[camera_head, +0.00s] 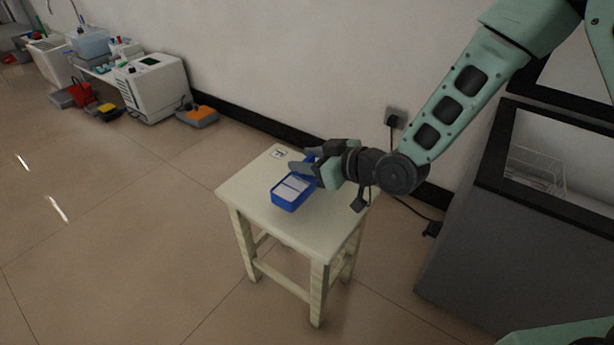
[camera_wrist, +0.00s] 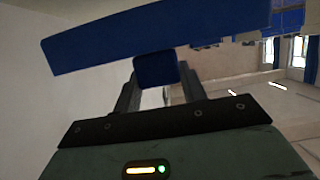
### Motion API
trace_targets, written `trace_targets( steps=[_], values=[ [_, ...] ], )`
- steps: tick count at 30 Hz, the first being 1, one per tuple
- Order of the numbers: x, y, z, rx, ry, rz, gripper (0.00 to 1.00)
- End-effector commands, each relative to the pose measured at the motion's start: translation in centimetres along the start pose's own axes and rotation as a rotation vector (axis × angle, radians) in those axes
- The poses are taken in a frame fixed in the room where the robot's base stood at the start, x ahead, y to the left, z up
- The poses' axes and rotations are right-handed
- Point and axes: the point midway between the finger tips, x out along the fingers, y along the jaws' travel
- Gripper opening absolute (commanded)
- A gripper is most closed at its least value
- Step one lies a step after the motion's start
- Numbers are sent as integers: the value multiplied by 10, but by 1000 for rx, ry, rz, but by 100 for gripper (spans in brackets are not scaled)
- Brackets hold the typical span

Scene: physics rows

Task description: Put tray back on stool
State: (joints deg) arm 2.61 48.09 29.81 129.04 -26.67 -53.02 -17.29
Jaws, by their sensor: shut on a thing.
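A blue tray (camera_head: 291,191) with a pale inside is at the top of the cream wooden stool (camera_head: 245,196). I cannot tell whether it rests on the seat or hangs just above it. My gripper (camera_head: 308,169) reaches in from the right and is shut on the tray at its far right end. In the wrist view the tray's blue side (camera_wrist: 150,38) spans the top, and a blue part of it sits between the fingers of my gripper (camera_wrist: 155,80). The gripper hides part of the tray.
A dark grey cabinet or bin (camera_head: 510,235) stands right of the stool. A wall socket (camera_head: 396,118) with a cable is behind. A white machine (camera_head: 152,87) and an orange-and-grey item (camera_head: 197,116) are at the far left by the wall. The floor left of the stool is clear.

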Motion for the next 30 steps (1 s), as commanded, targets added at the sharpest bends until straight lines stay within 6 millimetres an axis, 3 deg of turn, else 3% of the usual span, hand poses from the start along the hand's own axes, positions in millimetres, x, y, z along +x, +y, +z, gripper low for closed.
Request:
trace_targets(
  steps=[8,20,21,22,23,30],
  values=[
    [13,0,34,0,1,0,7],
    [14,0,37,-1,1,0,7],
    [14,0,37,0,0,0,50],
    [13,0,36,0,0,0,58],
    [13,0,36,0,0,0,63],
    [13,0,36,0,0,0,63]
  ],
)
